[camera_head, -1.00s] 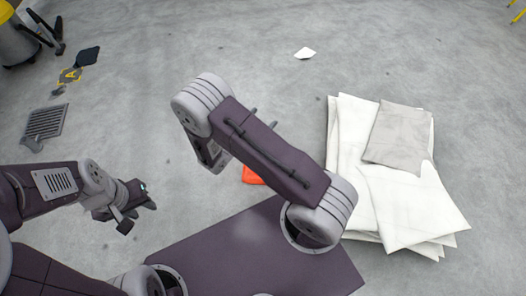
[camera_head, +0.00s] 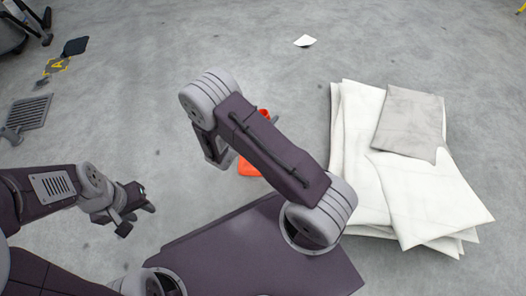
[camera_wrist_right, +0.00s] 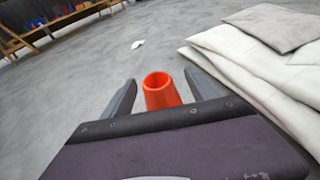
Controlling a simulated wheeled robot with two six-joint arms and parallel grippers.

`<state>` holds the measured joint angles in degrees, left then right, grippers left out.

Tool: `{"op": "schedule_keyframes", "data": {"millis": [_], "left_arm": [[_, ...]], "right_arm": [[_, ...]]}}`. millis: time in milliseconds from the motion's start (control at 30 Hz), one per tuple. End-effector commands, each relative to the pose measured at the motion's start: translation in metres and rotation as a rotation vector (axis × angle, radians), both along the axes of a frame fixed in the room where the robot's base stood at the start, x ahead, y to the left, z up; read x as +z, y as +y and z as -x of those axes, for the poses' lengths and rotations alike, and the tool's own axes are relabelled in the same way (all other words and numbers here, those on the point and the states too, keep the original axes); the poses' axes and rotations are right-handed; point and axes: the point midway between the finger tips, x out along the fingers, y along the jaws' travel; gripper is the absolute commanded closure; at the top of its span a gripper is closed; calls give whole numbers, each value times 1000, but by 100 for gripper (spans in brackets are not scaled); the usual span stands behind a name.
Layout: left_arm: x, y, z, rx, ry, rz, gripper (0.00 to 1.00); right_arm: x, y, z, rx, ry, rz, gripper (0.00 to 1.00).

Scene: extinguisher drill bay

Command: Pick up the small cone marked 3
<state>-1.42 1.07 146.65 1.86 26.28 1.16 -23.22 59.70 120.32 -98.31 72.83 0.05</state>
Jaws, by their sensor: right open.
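An orange-red cone (camera_wrist_right: 163,95) with an open round top stands upright on the floor in the right wrist view. No number is readable on it. In the head view, parts of the cone (camera_head: 249,169) show on both sides of my right forearm, which hides its middle. My right gripper (camera_wrist_right: 160,77) is open, its two fingers on either side of the cone in the picture; no contact is visible. My left gripper (camera_head: 138,212) is at the left of the head view, away from the cone; its finger gap is unclear.
A stack of white sheets (camera_head: 359,190) with a grey one (camera_head: 410,121) on top lies right of the cone. A paper scrap (camera_head: 305,41), a floor grate (camera_head: 28,112) and a dark pad (camera_head: 75,46) lie on the floor. A wooden rack (camera_wrist_right: 40,35) stands far back.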

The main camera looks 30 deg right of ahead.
Motion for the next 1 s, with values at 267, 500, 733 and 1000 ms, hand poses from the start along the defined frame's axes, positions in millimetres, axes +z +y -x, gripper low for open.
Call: {"op": "schedule_keyframes", "data": {"millis": [267,500,733,1000], "left_arm": [[-39,0,0,0,1,0,64],[-36,0,0,0,1,0,64],[-36,0,0,0,1,0,64],[-36,0,0,0,1,0,64]], "right_arm": [[-17,-29,-21,-2,1,-1,31],[-15,-29,-22,-1,2,0,40],[-15,-29,-22,-1,0,0,100],[-14,-29,-22,0,-1,0,100]]}}
